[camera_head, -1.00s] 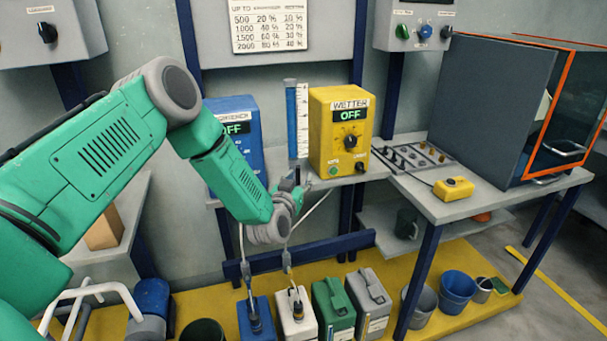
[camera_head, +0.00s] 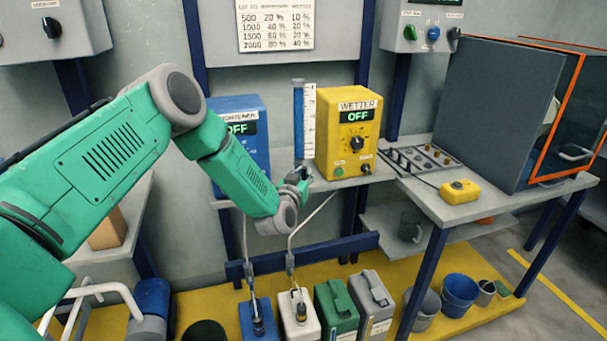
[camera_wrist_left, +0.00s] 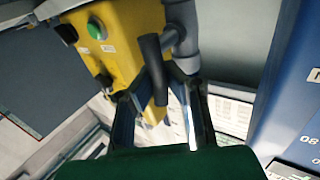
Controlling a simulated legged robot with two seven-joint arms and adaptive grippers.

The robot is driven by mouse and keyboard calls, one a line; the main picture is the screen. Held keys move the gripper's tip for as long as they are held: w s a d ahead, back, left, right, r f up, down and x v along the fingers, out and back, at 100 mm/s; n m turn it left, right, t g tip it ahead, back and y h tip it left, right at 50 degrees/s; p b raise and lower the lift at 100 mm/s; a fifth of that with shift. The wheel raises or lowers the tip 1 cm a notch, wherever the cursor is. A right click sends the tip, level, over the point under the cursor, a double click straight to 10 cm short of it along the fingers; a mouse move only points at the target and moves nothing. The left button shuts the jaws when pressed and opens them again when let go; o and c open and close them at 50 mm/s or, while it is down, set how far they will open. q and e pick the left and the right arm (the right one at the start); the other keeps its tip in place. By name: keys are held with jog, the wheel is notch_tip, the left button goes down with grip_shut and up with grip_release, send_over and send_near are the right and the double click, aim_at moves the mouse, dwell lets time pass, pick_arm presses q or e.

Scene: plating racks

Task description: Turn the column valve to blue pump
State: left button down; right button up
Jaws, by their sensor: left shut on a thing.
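The graduated column (camera_head: 299,122) with blue liquid stands between the blue pump (camera_head: 236,158) and the yellow wetter pump (camera_head: 346,128). Both pump displays read OFF. My left gripper (camera_head: 304,178) is at the column's foot. In the left wrist view, the dark valve handle (camera_wrist_left: 153,68) lies between my left fingers, which are shut on it. The grey valve pipe (camera_wrist_left: 184,38) is just beside it, with the yellow pump (camera_wrist_left: 125,35) at left and the blue pump (camera_wrist_left: 285,95) at right. The handle is too hidden in the head view to tell its pointing. My right gripper is not in view.
A bench (camera_head: 455,207) at right holds a yellow box (camera_head: 457,191), a tray of fittings (camera_head: 420,160) and a glass-sided cabinet (camera_head: 497,112). Several canisters stand below on the yellow platform (camera_head: 385,262); hoses (camera_head: 312,221) hang near my wrist.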

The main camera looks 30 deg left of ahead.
pick_arm(q)
jog(key=shift+a+f, duration=0.1)
jog(key=shift+f, duration=0.05)
jog(key=shift+d+p, duration=0.3)
jog(key=shift+d, duration=0.05)
jog(key=shift+w+d+f+m+g+y+p, duration=0.2)
jog(key=shift+w+d+f+m+g+p, duration=0.1)
jog(key=shift+m+g+p, duration=0.75)
jog(key=shift+w+d+f+m+g+y+p, duration=0.25)
jog(key=shift+m+g+p, duration=0.35)
jog(key=shift+m+g, duration=0.85)
jog(key=shift+w+d+f+m+g+y+p, duration=0.15)
jog(key=shift+w+f+m+g+p, duration=0.2)
jog(key=shift+m+g+p, duration=0.9)
jog(key=shift+f+m+b, duration=0.1)
jog(key=shift+m+b, duration=0.15)
jog(key=shift+b, duration=0.15)
jog(key=c, duration=1.5)
grip_release()
jog(key=shift+c, duration=0.2)
jog(key=shift+w+t, duration=0.1)
jog(key=shift+t, duration=0.15)
